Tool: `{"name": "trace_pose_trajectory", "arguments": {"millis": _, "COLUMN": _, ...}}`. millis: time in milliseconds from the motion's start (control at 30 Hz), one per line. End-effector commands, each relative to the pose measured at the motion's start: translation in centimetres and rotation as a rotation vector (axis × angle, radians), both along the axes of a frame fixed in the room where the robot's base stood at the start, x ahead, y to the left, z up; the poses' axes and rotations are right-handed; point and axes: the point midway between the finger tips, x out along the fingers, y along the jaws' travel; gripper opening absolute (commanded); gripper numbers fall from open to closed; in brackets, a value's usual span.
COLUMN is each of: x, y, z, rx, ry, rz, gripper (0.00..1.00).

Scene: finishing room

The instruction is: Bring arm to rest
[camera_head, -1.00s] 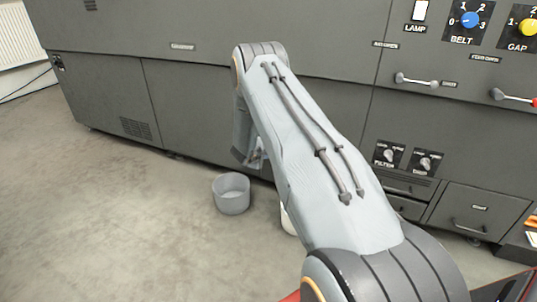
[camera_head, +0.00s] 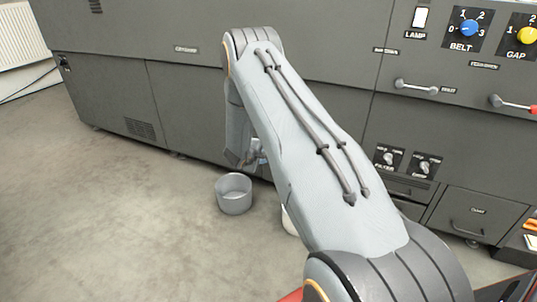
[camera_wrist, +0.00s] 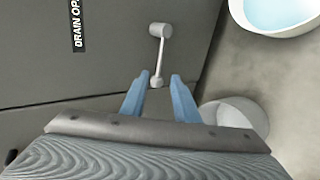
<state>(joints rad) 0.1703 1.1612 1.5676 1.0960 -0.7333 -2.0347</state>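My arm reaches out from the bottom right in the head view, bends at its far end and hangs down towards the grey machine (camera_head: 180,105). My gripper (camera_head: 255,155) is partly hidden there behind my arm. In the wrist view, the two blue fingers of my gripper (camera_wrist: 159,76) are spread apart with nothing gripped. A pale lever (camera_wrist: 158,50) with a round knob shows on the machine front just past the fingertips, its knob lined up with the gap. I cannot tell how near the knob is.
A grey bucket (camera_head: 234,195) stands on the floor left of my arm, close to the machine. A white container (camera_head: 289,222) is mostly hidden by my arm. The wrist view shows a container with light blue inside (camera_wrist: 280,12). The floor at left is clear.

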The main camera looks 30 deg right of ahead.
Motion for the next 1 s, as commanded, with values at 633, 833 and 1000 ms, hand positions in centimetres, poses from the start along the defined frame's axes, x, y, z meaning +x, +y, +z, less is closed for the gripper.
{"name": "trace_pose_trajectory", "arguments": {"millis": 633, "x": -0.6, "y": 0.8, "z": 0.7, "rx": 0.001, "ry": 0.001, "rz": 0.000, "gripper": 0.28}}
{"name": "trace_pose_trajectory", "arguments": {"millis": 833, "x": 0.8, "y": 4.0, "z": 2.5, "rx": 0.059, "ry": -0.041, "rz": 0.037, "gripper": 0.28}}
{"name": "trace_pose_trajectory", "arguments": {"millis": 1000, "x": 2.8, "y": 13.1, "z": 7.1, "rx": 0.241, "ry": -0.122, "rz": 0.132, "gripper": 0.28}}
